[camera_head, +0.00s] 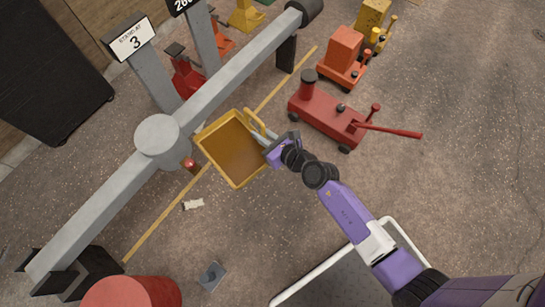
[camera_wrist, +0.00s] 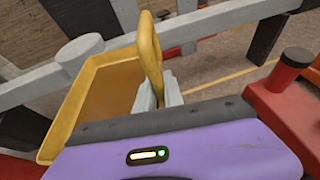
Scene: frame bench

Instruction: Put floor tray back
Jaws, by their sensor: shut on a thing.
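The floor tray (camera_head: 237,183) is a yellow, shallow, open tray with a darker orange-brown inside and a raised handle (camera_head: 256,124) on its right side. My gripper (camera_head: 266,139) is shut on that handle. In the wrist view the gripper fingers (camera_wrist: 157,95) close around the base of the yellow handle (camera_wrist: 149,55), and the tray (camera_wrist: 92,62) extends to the left behind it. The tray is beside the grey beam. I cannot tell whether its underside touches the floor.
A grey beam (camera_head: 108,208) with a round hub (camera_head: 163,141) runs diagonally left of the tray. A small red item (camera_head: 189,164) stands between them. A red wheeled jack (camera_head: 328,120) is right of the gripper. A red drum (camera_head: 130,293) is at bottom left.

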